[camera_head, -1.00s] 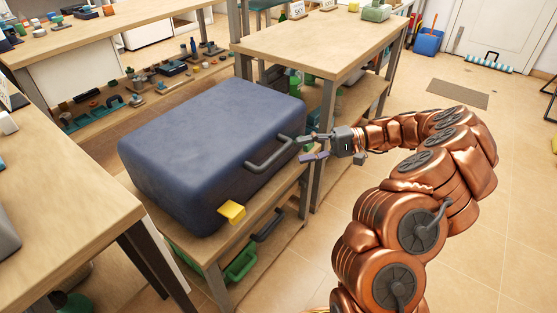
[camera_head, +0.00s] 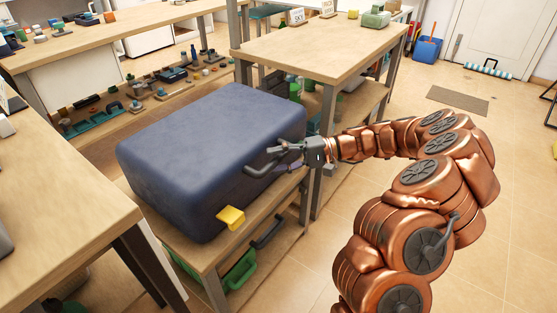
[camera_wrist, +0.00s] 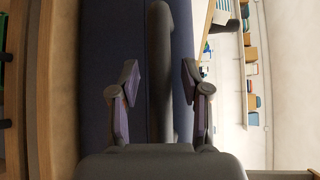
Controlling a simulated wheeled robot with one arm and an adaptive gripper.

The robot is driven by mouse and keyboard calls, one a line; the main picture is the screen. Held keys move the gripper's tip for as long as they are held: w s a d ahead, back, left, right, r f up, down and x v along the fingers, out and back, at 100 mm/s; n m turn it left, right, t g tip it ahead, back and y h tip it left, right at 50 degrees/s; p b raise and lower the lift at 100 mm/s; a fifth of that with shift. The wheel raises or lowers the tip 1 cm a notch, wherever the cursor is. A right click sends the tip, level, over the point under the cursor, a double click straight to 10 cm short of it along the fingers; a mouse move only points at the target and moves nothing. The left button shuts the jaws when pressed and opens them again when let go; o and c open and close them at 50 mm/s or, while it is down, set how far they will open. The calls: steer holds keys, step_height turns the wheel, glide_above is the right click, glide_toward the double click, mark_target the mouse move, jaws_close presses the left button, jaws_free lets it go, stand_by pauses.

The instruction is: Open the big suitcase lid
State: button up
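The big suitcase (camera_head: 200,145) is dark blue and lies shut on a wooden table in the head view. Its grey handle (camera_head: 258,171) sticks out from the front side. My gripper (camera_head: 287,155) is at the right end of the handle, close to the suitcase side. In the wrist view my gripper (camera_wrist: 160,88) is open, with a finger on each side of the dark handle (camera_wrist: 160,45). The fingers look apart from the handle. The suitcase side (camera_wrist: 112,40) shows behind it. The lower finger is partly hidden in the head view.
A yellow piece (camera_head: 231,217) is at the suitcase's lower front edge. A wooden workbench (camera_head: 320,45) stands behind at the right, and another table (camera_head: 60,190) is close at the left. Green and dark items lie on the shelf below.

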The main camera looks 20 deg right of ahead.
jaws_close()
stand_by(0.5)
